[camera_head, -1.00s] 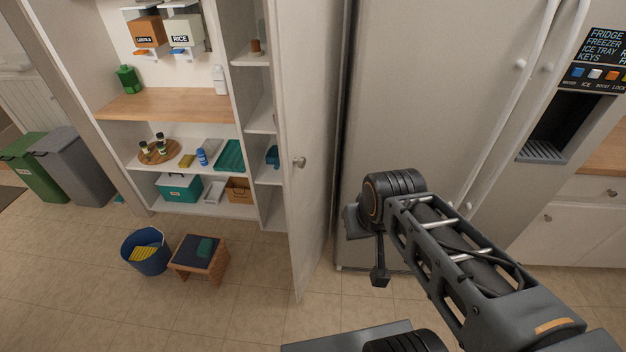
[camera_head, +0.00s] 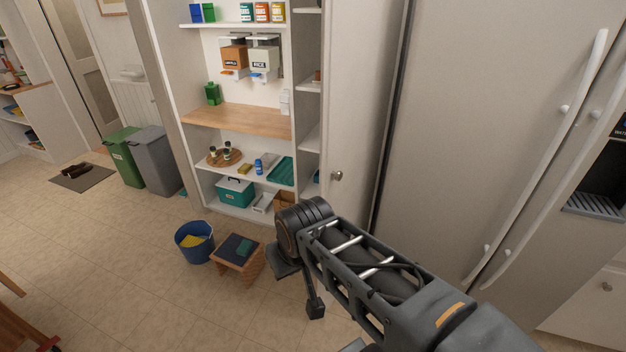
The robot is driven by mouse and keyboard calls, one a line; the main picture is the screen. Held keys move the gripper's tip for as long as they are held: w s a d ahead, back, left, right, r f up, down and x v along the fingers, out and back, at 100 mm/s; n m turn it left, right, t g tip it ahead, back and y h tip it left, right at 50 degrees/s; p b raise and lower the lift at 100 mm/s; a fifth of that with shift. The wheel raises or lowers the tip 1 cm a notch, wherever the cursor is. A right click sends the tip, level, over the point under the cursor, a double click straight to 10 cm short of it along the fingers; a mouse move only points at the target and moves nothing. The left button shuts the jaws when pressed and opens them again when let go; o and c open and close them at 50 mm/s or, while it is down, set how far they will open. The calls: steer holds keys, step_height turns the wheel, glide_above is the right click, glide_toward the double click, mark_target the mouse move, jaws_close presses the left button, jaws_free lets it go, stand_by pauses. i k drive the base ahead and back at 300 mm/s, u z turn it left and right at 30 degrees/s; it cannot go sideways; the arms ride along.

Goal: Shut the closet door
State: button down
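The closet door (camera_head: 362,95) is white and stands open at the right side of the closet, swung out beside the fridge. Its round metal knob (camera_head: 336,176) faces left, toward the shelves. The open closet (camera_head: 309,96) shows its shelves and goods. My gripper (camera_head: 302,292) hangs from the dark arm in front of the closet, left of and below the knob in the picture. The arm hides the lower part of the door. The gripper looks apart from the knob, and I cannot tell whether its fingers are open.
The fridge (camera_head: 475,110) is at right. The floor at left is mostly clear.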

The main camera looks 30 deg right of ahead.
mark_target(360, 38)
steer(key=u, duration=0.15)
steer(key=i, duration=0.95)
steer(key=z, duration=1.45)
